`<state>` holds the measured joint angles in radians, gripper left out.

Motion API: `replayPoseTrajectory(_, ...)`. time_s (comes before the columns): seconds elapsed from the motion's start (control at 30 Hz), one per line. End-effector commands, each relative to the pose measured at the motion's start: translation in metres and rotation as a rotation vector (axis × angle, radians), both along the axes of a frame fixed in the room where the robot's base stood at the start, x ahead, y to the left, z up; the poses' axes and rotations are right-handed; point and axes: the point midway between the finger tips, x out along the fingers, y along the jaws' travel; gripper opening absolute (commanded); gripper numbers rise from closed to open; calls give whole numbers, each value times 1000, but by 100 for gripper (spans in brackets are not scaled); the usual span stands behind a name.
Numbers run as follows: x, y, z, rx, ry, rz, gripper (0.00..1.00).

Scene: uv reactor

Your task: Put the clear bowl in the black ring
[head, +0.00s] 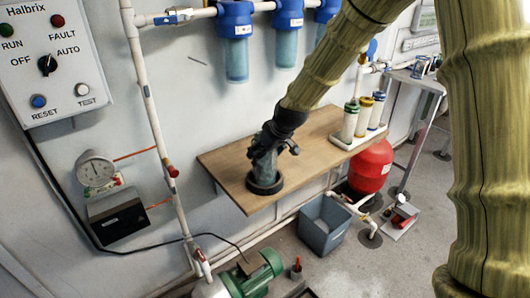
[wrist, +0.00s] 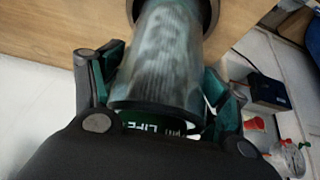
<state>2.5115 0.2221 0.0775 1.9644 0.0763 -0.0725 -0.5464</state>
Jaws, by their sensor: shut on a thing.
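The clear bowl (head: 264,168), a smoky see-through cylinder, is between the fingers of my gripper (head: 273,145), which is shut on it from above. The black ring (head: 265,190) lies on the wooden shelf near its left end. The bowl stands about upright, its lower end at the ring's opening. In the wrist view the bowl (wrist: 165,55) runs away from my gripper (wrist: 160,82) toward the ring (wrist: 211,12), which shows on both sides of its far end. I cannot tell whether the bowl rests on the bottom.
The wooden shelf (head: 220,162) is clear around the ring. Several white cartridges with coloured tops stand in a tray (head: 357,138) at its right end. Blue filter housings (head: 236,20) hang on the wall above. A white pipe (head: 152,110) runs left of the shelf. A grey bin (head: 322,225) is below.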

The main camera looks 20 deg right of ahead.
Motion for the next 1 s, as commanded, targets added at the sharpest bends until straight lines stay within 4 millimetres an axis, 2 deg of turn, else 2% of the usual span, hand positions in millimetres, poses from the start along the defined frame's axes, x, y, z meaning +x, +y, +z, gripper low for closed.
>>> replayPoseTrajectory(0.2, 0, 0, -2, 0, -1, 0, 25)
replayPoseTrajectory(0.23, 0, 0, -3, 0, 0, 0, 78)
replayPoseTrajectory(0.33, 0, 0, -2, 0, 0, 0, 96)
replayPoseTrajectory(0.73, 0, 0, 0, 0, 0, 0, 96)
replayPoseTrajectory(1.0, -9, -4, 19, 0, -3, 0, 96)
